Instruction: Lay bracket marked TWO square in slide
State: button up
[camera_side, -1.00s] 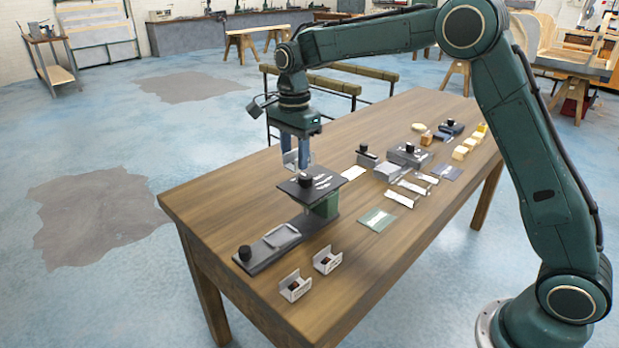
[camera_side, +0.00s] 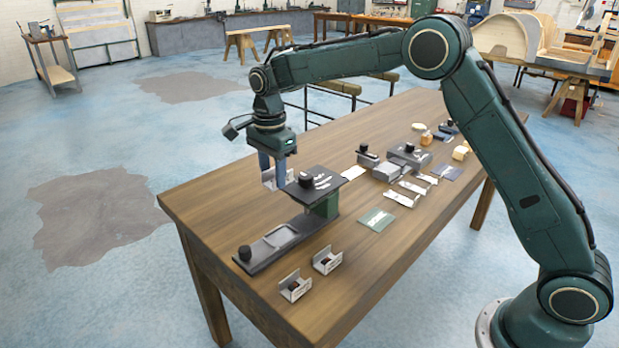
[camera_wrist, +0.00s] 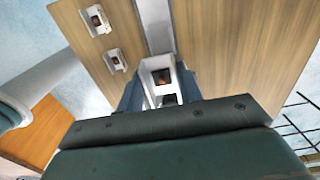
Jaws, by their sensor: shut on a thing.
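My gripper (camera_side: 273,178) is shut on a grey U-shaped bracket (camera_side: 268,181) and holds it above the table, left of the raised dark plate. The held bracket also shows between the fingers in the wrist view (camera_wrist: 160,76), with a dark reddish patch inside. Its marking cannot be read. The slide (camera_side: 282,236) is a light recessed seat on a long dark rail with a black knob at its near end. The seat looks empty, and the held bracket is apart from it. In the wrist view, part of the rail (camera_wrist: 156,25) shows beyond the bracket.
Two similar brackets, one nearer (camera_side: 295,287) and one farther (camera_side: 327,261), stand right of the rail. A dark plate with a knob (camera_side: 325,180) stands raised on a green block at the rail's far end. Small parts crowd the table's far right. The left table strip is clear.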

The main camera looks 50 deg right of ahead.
aim_at(274, 185)
notch_tip(274, 185, down, 16)
jog(key=shift+r, duration=0.15)
dwell(0.7)
jog(key=o, duration=1.1)
jog(key=shift+c, duration=0.2)
jog(key=shift+r, duration=6)
jog(key=shift+r, duration=0.1)
